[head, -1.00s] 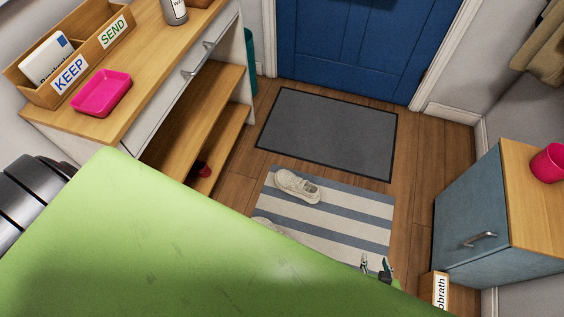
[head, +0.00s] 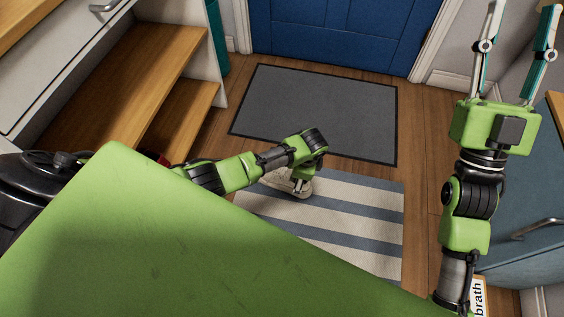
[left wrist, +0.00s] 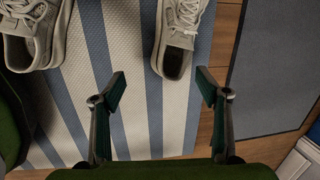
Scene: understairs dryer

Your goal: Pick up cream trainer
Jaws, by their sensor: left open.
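A cream trainer (head: 272,182) lies on the striped rug (head: 352,222) in the head view, partly covered by my left arm and gripper (head: 299,184). In the left wrist view, this trainer (left wrist: 181,30) is at the top, its open heel end towards the gripper. My left gripper (left wrist: 162,88) is open and empty, pointing down, with the trainer just beyond its fingertips. A second cream trainer (left wrist: 35,32) is at the upper left there; it is hidden in the head view. My right gripper (head: 523,10) is open and empty, raised at the right.
A grey doormat (head: 325,115) lies before the blue door (head: 335,30). A blue-grey cabinet (head: 510,195) stands at the right, close to my right arm. The striped rug's right part is clear.

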